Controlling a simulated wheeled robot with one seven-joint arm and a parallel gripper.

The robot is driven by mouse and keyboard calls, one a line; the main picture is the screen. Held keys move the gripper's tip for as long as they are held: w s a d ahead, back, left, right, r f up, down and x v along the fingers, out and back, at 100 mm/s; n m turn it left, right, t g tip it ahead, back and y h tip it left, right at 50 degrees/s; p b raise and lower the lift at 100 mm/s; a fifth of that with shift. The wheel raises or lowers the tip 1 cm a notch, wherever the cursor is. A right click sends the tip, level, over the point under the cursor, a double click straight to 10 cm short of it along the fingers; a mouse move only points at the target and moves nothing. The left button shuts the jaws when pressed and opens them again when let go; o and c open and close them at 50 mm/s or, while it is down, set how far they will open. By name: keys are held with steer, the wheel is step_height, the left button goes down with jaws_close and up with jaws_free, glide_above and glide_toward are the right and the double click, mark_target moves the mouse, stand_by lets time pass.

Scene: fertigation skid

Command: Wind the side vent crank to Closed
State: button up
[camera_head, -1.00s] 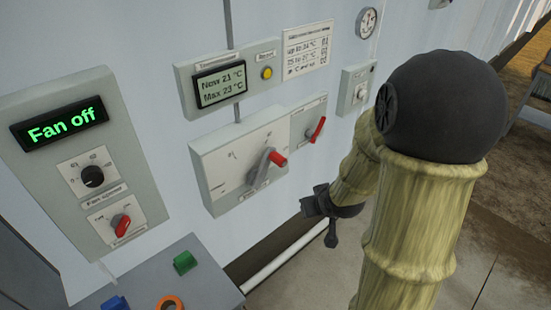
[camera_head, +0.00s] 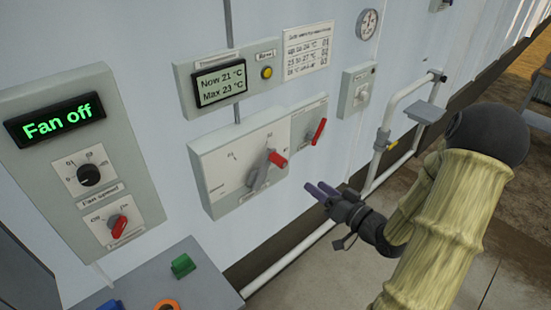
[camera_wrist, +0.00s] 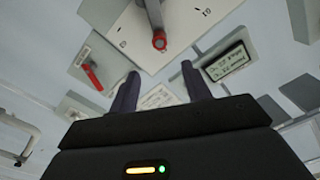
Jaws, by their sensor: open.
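The side vent crank (camera_head: 260,174) is a grey arm with a red knob (camera_head: 278,159) on a pale wall box (camera_head: 222,168) with a printed scale. The arm points up and to the right, and the labels at its ends are too small to read surely. My gripper (camera_head: 317,190) is open and empty, to the right of the crank and a little below the knob, apart from it. In the wrist view the two dark fingers (camera_wrist: 158,88) stand apart, with the red knob (camera_wrist: 159,41) beyond them and between their lines. The crank's grey arm (camera_wrist: 153,14) runs up from it.
A small red lever (camera_head: 319,130) sits on the panel just right of the crank box. A thermometer display (camera_head: 220,84) with a yellow button is above. The fan panel (camera_head: 75,235) stands left. White pipes (camera_head: 385,150) run right of my gripper.

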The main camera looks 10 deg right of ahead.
mark_target(276, 158)
steer(key=p+x, duration=0.3)
steer(key=x, duration=1.4)
steer(key=shift+w+a, duration=0.1)
steer(key=shift+w, duration=0.15)
jaws_close()
